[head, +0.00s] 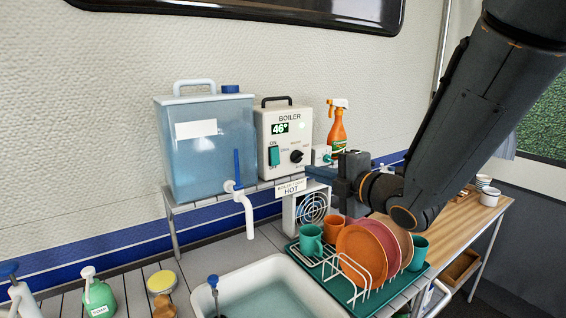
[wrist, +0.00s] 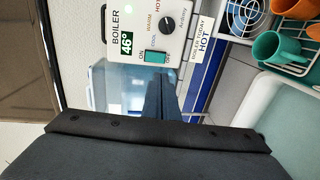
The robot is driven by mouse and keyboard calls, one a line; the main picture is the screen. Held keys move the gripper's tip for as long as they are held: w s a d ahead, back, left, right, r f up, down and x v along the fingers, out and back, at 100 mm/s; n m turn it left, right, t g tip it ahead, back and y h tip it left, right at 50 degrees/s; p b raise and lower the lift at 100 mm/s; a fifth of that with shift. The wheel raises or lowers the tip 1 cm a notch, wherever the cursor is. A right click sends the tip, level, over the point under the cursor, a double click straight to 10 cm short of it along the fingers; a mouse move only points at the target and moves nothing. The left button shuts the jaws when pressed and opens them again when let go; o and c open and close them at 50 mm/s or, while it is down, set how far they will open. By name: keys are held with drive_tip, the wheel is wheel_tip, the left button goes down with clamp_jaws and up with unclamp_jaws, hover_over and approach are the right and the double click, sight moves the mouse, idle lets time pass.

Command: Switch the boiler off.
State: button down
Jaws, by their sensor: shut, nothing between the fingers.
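The boiler (head: 284,132) is a cream box with a black handle, standing on the raised shelf against the wall. Its display reads 46°. A green rocker switch (head: 274,156) sits at the lower left of its front, with ON above and OFF below; which side is pressed in I cannot tell. A black knob (head: 296,156) is to its right. In the wrist view the boiler (wrist: 140,15) appears turned sideways, with the switch (wrist: 157,57) beyond my fingertips. My gripper (head: 309,172) is shut and empty, right of the switch and apart from it; its fingers (wrist: 160,84) point towards the boiler.
A blue water tank (head: 207,150) with a tap stands left of the boiler. An orange spray bottle (head: 337,130) stands to the right. A card reading HOT (head: 291,188) hangs at the shelf edge. Below are a dish rack (head: 345,285) with plates and cups, and a sink (head: 232,284).

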sight(277, 161)
drive_tip(key=p+x, duration=0.5)
drive_tip(key=x, duration=0.9)
drive_tip(key=shift+f, duration=0.1)
idle(0.4)
drive_tip(key=shift+w+f+b, duration=0.2)
drive_tip(key=shift+f+b, duration=0.05)
drive_tip(key=shift+b, duration=0.7)
drive_tip(key=shift+r, duration=0.25)
drive_tip(key=shift+s, duration=0.15)
drive_tip(key=s+d+f+b, duration=0.2)
drive_tip(key=s+d+b, duration=0.2)
drive_tip(key=s+d, duration=0.3)
drive_tip(key=s, duration=0.4)
drive_tip(key=shift+s+d, duration=0.2)
drive_tip(key=shift+d, duration=0.15)
